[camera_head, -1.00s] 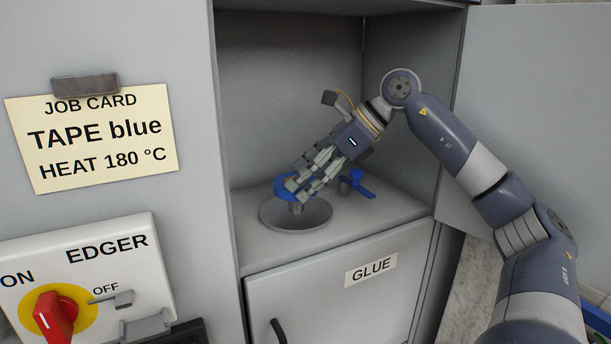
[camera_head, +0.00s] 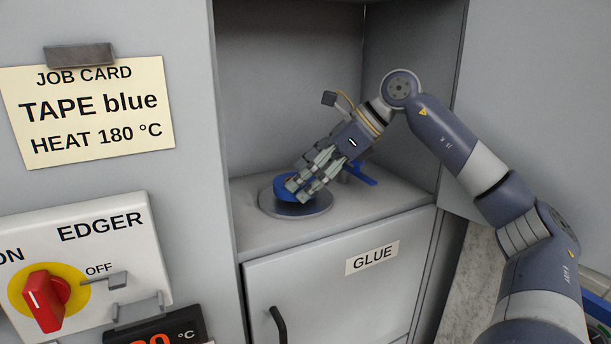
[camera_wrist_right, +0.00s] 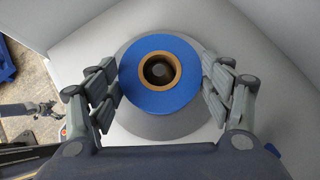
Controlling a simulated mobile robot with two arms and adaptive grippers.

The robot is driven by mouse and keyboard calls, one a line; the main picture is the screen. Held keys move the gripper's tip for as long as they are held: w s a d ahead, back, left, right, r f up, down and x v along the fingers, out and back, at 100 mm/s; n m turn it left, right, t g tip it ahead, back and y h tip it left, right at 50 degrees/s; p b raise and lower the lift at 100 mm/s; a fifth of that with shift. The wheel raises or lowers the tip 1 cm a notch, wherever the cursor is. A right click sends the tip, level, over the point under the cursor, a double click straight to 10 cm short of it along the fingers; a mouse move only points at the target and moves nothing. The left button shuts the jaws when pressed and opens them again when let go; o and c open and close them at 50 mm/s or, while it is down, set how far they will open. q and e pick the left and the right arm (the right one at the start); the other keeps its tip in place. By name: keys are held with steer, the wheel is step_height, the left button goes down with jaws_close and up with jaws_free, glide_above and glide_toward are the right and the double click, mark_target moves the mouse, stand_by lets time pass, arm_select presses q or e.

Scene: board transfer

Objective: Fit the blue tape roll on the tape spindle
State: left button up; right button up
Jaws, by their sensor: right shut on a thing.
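The blue tape roll (camera_head: 283,187) is low over the round grey plate of the tape spindle (camera_head: 300,210), inside the open cabinet bay. My right gripper (camera_head: 301,187) reaches down from the right and is shut on the roll. In the right wrist view the roll (camera_wrist_right: 160,99) lies between the finger pads, with a tan core. The dark spindle post (camera_wrist_right: 159,70) shows inside the core hole, so the roll is around it. Whether the roll rests fully on the plate (camera_wrist_right: 160,127) is hard to tell.
A blue handle (camera_head: 360,173) sits behind the gripper on the shelf. Bay walls stand close at left, back and right. Below is the GLUE door (camera_head: 335,285). The job card (camera_head: 90,110) and EDGER red switch (camera_head: 45,298) are at left.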

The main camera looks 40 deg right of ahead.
steer(key=shift+f, duration=0.35)
steer(key=o, duration=1.2)
steer(key=shift+c, duration=0.2)
steer(key=shift+v, duration=3.75)
